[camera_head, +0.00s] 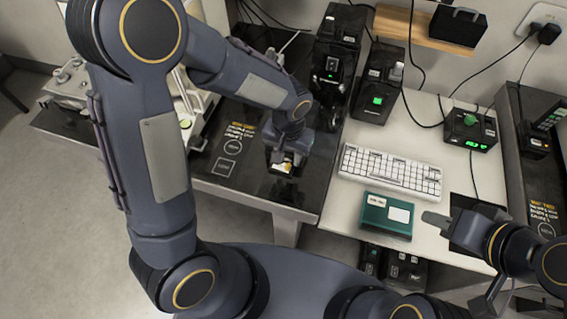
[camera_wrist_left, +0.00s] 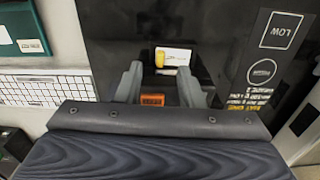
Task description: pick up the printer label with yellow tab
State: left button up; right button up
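The printer label with yellow tab (camera_wrist_left: 176,55) is a small white rectangle with a yellow patch at its lower left, on a black surface. In the head view it shows (camera_head: 287,166) at my left gripper, partly covered. My left gripper (camera_wrist_left: 160,70) is open. Its two grey fingers are apart, and the label lies around and just beyond their tips. I cannot tell whether they touch it. My right gripper (camera_head: 440,220) is at the right over the white table's front edge; its fingers are not clear enough to read.
An orange label (camera_wrist_left: 152,99) shows between the fingers. A white keyboard (camera_head: 390,172) and a green box (camera_head: 387,215) stand on the white table (camera_head: 335,205) to the right. Black devices (camera_head: 375,100) with green lights and cables stand behind. The black tabletop (camera_head: 225,150) left of the gripper has printed markings.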

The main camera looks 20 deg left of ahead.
aim_at(288, 166)
pick_arm(q)
jog(key=shift+w+f+p, duration=0.1)
jog(key=shift+f+p, duration=0.25)
jog(key=shift+f, duration=2.05)
grip_shut()
